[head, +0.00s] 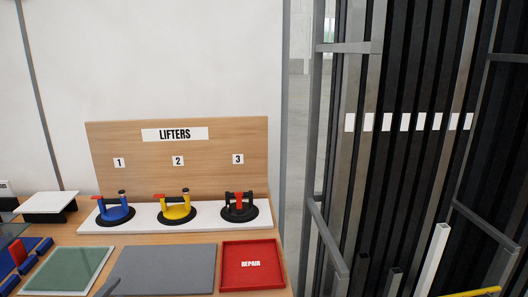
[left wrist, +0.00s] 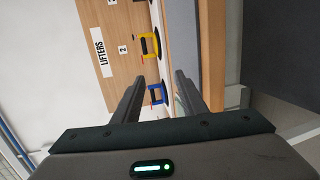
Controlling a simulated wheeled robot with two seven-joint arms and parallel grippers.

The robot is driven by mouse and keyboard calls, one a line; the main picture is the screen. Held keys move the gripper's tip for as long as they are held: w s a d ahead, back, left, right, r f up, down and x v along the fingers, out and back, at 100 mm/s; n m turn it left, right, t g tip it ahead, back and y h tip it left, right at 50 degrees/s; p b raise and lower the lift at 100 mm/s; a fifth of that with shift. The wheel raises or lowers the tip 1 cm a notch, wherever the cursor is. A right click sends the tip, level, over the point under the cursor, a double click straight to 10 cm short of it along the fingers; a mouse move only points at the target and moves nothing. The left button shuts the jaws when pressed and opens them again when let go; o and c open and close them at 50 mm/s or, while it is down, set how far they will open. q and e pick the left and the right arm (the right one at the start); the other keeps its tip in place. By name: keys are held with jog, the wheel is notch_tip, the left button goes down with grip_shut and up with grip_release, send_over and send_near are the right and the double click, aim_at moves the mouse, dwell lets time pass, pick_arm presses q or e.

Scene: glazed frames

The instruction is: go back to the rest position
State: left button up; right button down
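My left gripper (left wrist: 160,76) shows in the left wrist view with its two dark fingers apart and nothing between them. The blue lifter (left wrist: 157,94) appears beyond the gap, well away from the fingertips. In the head view a blue lifter (head: 115,212), a yellow lifter (head: 177,208) and a black lifter with a red lever (head: 239,207) stand on a white shelf strip (head: 146,221) under labels 1, 2 and 3. My right gripper is in neither view.
A wooden LIFTERS board (head: 210,155) stands behind. In front lie a grey mat (head: 165,270), a red REPAIR tray (head: 252,248) and a greenish glass pane (head: 68,270). A white-topped block (head: 49,203) sits at left. A rack of dark upright profiles (head: 410,80) stands at right.

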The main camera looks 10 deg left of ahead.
pick_arm(q)
jog(key=s+d+f+m+g+b, duration=0.1)
jog(key=d+f+m+g, duration=0.1)
jog(key=f, duration=1)
jog(key=s+d+f+m+g, duration=0.1)
jog(key=f+m+g, duration=0.1)
jog(key=f, duration=1)
jog(key=s+d+f+m+g+h+b, duration=0.1)
jog(key=s+d+f+m+g, duration=0.2)
jog(key=f, duration=0.7)
jog(key=s+d+f+m+g+h+b, duration=0.15)
jog(key=s+d+f, duration=0.3)
jog(key=f, duration=0.55)
jog(key=s+d+f+m+g, duration=0.2)
jog(key=s+d+f+m, duration=0.2)
jog(key=s+f, duration=0.4)
jog(key=s+d+f+m+g+b, duration=0.1)
jog(key=s+d+f+m, duration=0.4)
jog(key=s, duration=1.2)
jog(key=s+d+f+m+g, duration=0.3)
jog(key=s+d+f+m, duration=0.2)
jog(key=s+f, duration=0.7)
jog(key=shift+s+d+f, duration=0.15)
jog(key=shift+s+d, duration=0.05)
jog(key=shift+d, duration=0.5)
jog(key=shift+m+h, duration=0.25)
